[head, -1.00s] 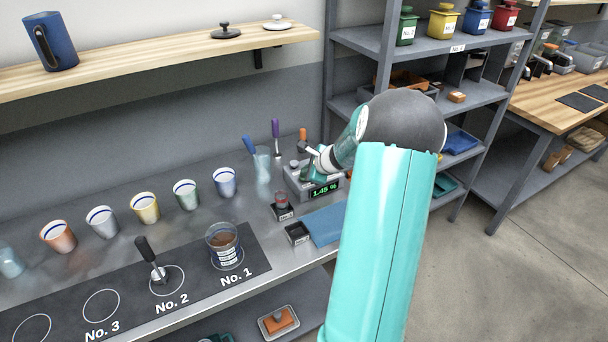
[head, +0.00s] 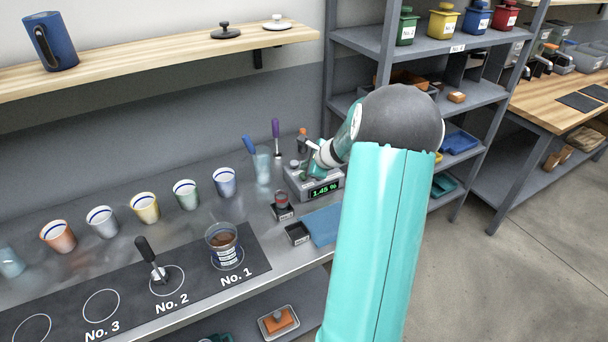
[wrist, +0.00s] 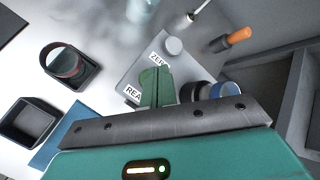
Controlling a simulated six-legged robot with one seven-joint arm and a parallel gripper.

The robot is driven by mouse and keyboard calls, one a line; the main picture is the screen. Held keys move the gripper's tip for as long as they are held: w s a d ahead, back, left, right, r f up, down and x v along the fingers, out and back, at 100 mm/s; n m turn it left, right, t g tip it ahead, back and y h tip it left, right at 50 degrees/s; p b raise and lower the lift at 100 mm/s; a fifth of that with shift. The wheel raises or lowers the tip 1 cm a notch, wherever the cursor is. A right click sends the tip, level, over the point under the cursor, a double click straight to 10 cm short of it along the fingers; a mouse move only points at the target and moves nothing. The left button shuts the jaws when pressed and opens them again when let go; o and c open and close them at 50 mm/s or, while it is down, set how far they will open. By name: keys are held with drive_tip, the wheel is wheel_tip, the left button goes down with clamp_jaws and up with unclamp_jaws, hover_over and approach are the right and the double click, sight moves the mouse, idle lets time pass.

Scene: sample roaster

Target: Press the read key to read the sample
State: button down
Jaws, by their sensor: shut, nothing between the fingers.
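The grey reader (head: 298,188) stands on the steel bench, and its green display (head: 325,191) shows 1.45 %. In the wrist view its top (wrist: 140,68) carries a round grey key (wrist: 173,46) beside the ZERO label and a partly covered READ label (wrist: 131,93). The read key itself is hidden behind my fingers. My gripper (wrist: 155,84) is shut and empty, with its green fingers over the READ end of the reader. In the head view my gripper (head: 314,172) is at the reader's top; I cannot tell whether it touches.
A small dark holder with a round red-rimmed sample cup (head: 282,203) and an empty black tray (head: 297,233) stand left of the reader. A blue cloth (head: 322,226) lies in front. A clear beaker with tools (head: 262,165) stands behind left. Shelving (head: 345,60) rises behind right.

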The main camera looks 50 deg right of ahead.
drive_tip(key=shift+r, duration=2.5)
